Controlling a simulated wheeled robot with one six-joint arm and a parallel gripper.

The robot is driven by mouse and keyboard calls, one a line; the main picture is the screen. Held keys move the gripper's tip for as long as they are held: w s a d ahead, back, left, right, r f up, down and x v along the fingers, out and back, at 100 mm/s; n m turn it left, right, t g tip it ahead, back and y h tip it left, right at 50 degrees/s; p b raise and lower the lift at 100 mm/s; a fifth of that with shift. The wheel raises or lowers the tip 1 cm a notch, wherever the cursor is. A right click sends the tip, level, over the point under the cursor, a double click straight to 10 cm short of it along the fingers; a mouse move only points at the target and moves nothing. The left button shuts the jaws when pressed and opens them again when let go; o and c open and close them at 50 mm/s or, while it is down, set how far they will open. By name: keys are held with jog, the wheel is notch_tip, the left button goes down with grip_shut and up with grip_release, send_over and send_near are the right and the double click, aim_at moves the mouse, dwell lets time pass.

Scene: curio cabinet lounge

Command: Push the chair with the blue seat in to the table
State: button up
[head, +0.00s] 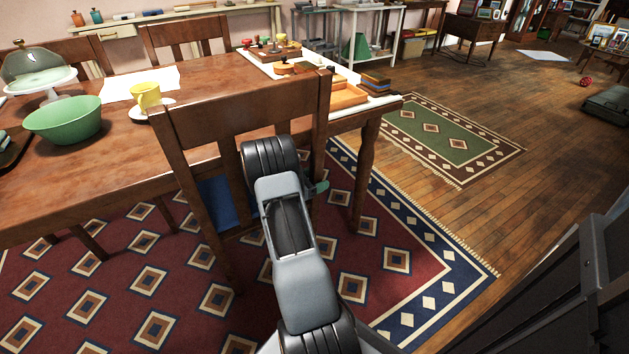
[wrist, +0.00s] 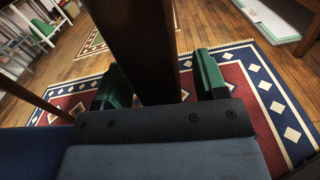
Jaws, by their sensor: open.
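The wooden chair with the blue seat (head: 217,203) stands at the near side of the wooden table (head: 110,150), its back towards me. Its slatted back overlaps the table edge in the head view; the gap between them is hard to judge. My gripper (head: 319,188) is at the chair's right back post, with one green fingertip showing. In the wrist view my gripper (wrist: 158,82) is open, its green fingers on either side of a dark wooden post (wrist: 147,45). I cannot tell whether they touch it.
A green bowl (head: 66,121), a yellow cup (head: 147,95) and a tray of small items (head: 345,97) are on the table. Other chairs (head: 185,35) stand at the far side. A red patterned rug (head: 375,258) lies underneath. Wooden floor (head: 480,90) is open to the right.

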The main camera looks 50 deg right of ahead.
jog(key=shift+c, duration=0.5)
grip_shut()
dwell(0.3)
